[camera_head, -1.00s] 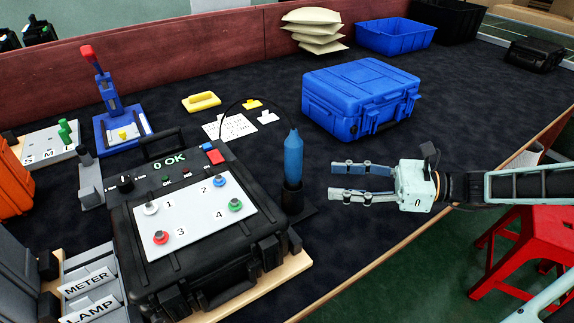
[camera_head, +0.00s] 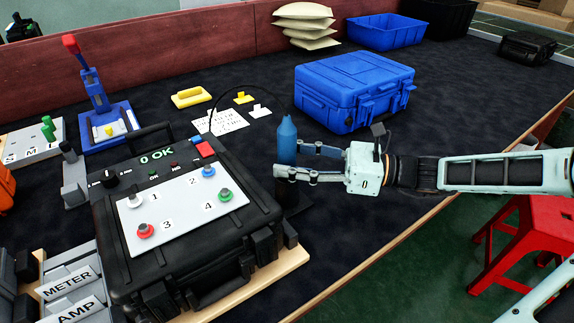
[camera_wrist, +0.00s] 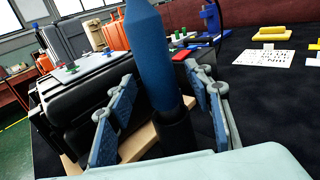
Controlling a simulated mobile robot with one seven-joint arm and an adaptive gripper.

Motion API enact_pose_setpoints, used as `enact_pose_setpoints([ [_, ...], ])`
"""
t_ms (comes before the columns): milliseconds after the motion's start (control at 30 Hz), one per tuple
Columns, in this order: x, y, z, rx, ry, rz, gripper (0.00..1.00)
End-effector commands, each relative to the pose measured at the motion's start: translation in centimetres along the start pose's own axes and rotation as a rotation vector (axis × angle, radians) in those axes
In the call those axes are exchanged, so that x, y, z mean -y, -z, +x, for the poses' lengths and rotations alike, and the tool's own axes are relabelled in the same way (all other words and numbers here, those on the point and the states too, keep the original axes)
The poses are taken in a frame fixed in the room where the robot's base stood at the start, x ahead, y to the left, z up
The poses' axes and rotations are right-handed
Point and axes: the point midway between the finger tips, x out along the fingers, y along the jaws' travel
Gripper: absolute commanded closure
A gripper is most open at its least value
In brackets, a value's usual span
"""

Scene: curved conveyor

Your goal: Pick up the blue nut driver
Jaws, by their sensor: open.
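The blue nut driver (camera_head: 287,139) stands upright in a black holder at the right of the black test case. In the wrist view the nut driver (camera_wrist: 153,55) rises between my two fingers, with its lower end in the dark holder (camera_wrist: 176,132). My gripper (camera_head: 290,162) is open, its fingers reaching left around the nut driver's lower part. In the wrist view my gripper (camera_wrist: 163,100) has a finger on each side, with visible gaps to the nut driver. The head view hides part of the holder behind the near finger.
The black test case (camera_head: 205,265) with its white button panel stands close at the left. A blue case (camera_head: 345,88) stands behind my gripper. Yellow and white small parts and a printed sheet (camera_head: 222,121) lie behind the test case. The dark table front right is clear.

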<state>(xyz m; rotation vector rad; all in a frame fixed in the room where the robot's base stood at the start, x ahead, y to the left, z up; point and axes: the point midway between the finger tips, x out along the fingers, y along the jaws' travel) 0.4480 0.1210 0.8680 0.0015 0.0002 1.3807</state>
Motion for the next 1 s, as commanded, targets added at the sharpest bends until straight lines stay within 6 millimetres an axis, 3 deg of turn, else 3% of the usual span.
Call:
enact_pose_setpoints([
  [333, 0.01, -0.07, 0.98, -0.001, 0.001, 0.0, 0.53],
  [767, 0.01, -0.05, 0.95, -0.001, 0.001, 0.0, 1.0],
  [1000, 0.0, -0.12, 0.96, 0.0, 0.0, -0.001, 1.0],
])
